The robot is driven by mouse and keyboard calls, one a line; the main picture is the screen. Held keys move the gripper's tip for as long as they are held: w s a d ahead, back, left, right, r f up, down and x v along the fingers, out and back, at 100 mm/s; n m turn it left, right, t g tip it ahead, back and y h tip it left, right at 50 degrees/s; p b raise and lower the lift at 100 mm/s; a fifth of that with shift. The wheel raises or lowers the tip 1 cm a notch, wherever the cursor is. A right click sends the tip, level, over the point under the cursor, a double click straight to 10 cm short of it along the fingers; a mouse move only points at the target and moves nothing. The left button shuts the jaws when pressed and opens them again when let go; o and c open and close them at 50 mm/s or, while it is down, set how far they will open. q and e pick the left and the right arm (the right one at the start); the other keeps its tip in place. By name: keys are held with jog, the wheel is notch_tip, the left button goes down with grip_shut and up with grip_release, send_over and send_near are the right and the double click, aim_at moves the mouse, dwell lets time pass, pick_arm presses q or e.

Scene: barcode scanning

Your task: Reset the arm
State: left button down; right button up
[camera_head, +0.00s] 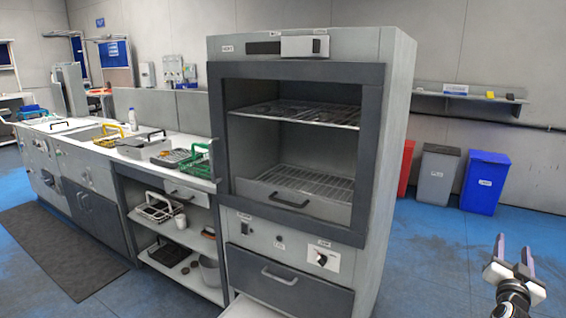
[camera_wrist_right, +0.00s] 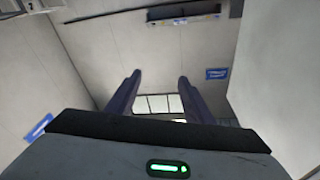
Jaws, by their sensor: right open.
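My right gripper (camera_head: 514,255) is at the lower right of the head view, over the blue floor and apart from the furniture. Its two fingers point up and stand apart, with nothing between them. In the right wrist view the open fingers (camera_wrist_right: 152,95) frame only a far wall with a window. My left gripper is in neither view.
A tall grey oven-like cabinet (camera_head: 395,120) with wire racks stands in the middle. A counter (camera_head: 190,146) with baskets and a sink runs left from it. Red, grey (camera_head: 436,175) and blue (camera_head: 485,183) bins stand by the wall. The floor (camera_head: 420,270) between cabinet and gripper is clear.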

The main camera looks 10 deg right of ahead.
jog(key=s+d+r+h, duration=0.1)
jog(key=s+d+r, duration=0.2)
jog(key=d+r, duration=0.2)
jog(key=s+a+f+n+t+y, duration=0.1)
jog(key=a+f+n+y, duration=0.5)
jog(key=a+f+n, duration=0.5)
jog(key=a+f+n+y, duration=0.4)
jog(key=a+f+y, duration=0.35)
jog(key=a, duration=0.75)
jog(key=s+a+f+n+g+y, duration=0.25)
jog(key=s+a+f, duration=0.45)
jog(key=s+a, duration=0.55)
jog(key=s+a+f+n+g+y, duration=0.1)
jog(key=s+a+f+n+g, duration=0.4)
jog(key=s+a, duration=0.7)
jog(key=w+a+m+t+y, duration=0.1)
jog(key=a+m+t, duration=0.1)
jog(key=a+m, duration=0.5)
jog(key=a+f, duration=0.1)
jog(key=a, duration=0.5)
jog(key=shift+w, duration=0.35)
